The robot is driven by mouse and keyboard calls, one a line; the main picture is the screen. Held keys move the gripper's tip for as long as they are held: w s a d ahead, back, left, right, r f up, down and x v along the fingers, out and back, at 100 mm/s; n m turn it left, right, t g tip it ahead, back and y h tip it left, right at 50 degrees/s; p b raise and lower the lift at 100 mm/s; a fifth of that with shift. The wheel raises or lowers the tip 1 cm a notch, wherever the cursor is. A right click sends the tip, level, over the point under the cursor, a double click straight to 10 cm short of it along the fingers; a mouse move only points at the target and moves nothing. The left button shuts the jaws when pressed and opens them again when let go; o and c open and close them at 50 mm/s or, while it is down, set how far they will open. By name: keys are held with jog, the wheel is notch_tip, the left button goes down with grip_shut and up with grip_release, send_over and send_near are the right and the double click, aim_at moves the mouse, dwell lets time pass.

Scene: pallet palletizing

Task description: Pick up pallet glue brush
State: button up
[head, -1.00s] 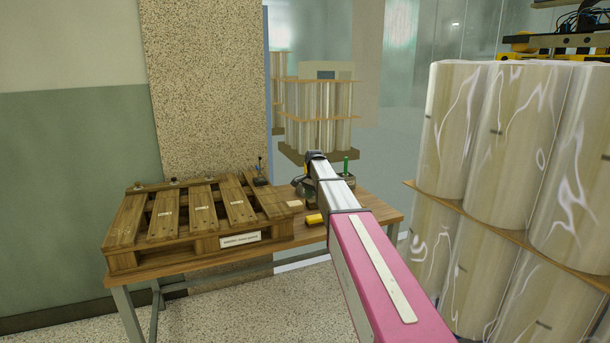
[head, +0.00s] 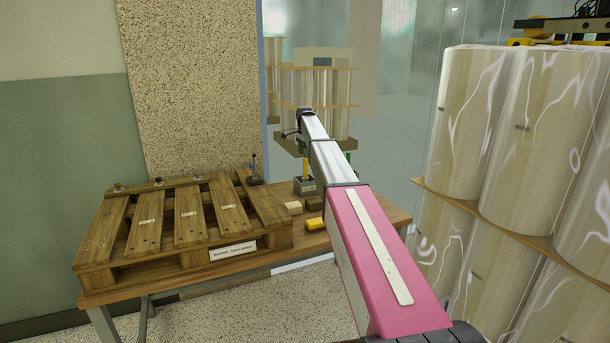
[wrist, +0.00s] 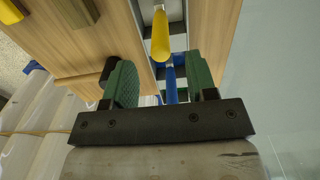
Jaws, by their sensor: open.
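Handled tools stand in small holders on the wooden table (head: 385,222). One has a yellow handle (head: 308,167) in a grey holder (head: 306,187); another has a blue handle (head: 253,163) in a dark holder at the pallet's back corner. I cannot tell which one is the glue brush. In the wrist view, my gripper (wrist: 161,62) is open, with green pads either side of a yellow handle (wrist: 160,38) and a blue handle (wrist: 170,82). No contact is clear. In the head view, my arm hides most of the gripper.
A wooden pallet (head: 125,258) covers the table's left part. A yellow block (head: 313,224) and small wooden blocks (head: 293,207) lie right of it. Tall stacked rolls (head: 475,130) stand close on the right. A speckled pillar (head: 190,90) stands behind the table.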

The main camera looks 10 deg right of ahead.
aim_at(305, 173)
jog(key=shift+f, duration=3.1)
grip_shut()
